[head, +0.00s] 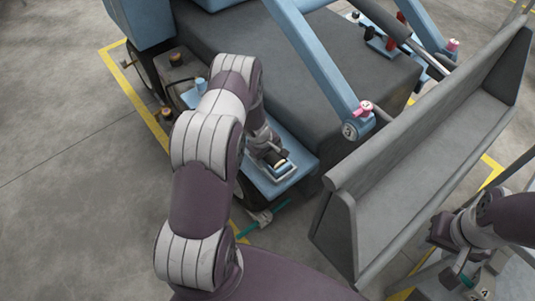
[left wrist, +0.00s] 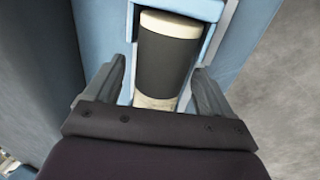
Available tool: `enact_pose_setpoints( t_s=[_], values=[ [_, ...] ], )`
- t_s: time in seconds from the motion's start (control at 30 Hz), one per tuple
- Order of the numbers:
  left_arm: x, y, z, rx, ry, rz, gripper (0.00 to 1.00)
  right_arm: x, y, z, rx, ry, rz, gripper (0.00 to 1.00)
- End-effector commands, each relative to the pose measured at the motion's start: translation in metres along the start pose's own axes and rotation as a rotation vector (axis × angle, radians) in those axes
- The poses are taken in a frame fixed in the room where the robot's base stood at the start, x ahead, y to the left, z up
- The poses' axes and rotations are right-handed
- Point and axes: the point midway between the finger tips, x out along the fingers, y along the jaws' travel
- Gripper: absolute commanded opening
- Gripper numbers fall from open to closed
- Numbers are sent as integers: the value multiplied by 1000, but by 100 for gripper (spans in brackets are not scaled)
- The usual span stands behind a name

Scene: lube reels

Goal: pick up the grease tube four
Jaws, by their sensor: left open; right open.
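A grease tube (left wrist: 166,62) with a cream end and a wide black band lies in a holder on a light blue step. It fills the middle of the left wrist view. My left gripper (left wrist: 158,68) is open, with one finger on each side of the tube and gaps visible. In the head view, my left gripper (head: 274,156) is over the step, beside the tube (head: 282,166), which it partly hides. No number shows on this tube. My right gripper (head: 468,266) is open at the lower right, partly hidden by its arm.
The blue step (head: 262,178) juts from a grey and blue loader. A large grey bucket (head: 395,190) stands to the right. Teal pieces lie below the step (head: 262,230). Open floor (head: 60,160) is at left.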

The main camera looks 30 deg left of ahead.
Motion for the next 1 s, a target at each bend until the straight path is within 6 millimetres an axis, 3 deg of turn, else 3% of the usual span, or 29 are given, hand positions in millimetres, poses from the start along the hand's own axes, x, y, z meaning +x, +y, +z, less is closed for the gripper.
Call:
enact_pose_setpoints(
  t_s=[0.17,0.37,0.67,0.77,0.93,1.0],
  values=[
    [0,0,0,0,0,1,83,0,0,0,0,0,0,43],
    [0,0,0,0,0,0,21,0,0,0,0,0,0,43],
    [-2,1,0,0,0,1,21,-1,0,0,0,0,0,43],
    [-11,4,0,-1,0,1,21,-5,0,-1,0,0,0,43],
    [-44,13,0,1,1,3,21,-16,0,-2,0,0,0,43],
    [-48,21,14,6,-1,1,21,-14,0,-2,0,0,0,43]
  ],
)
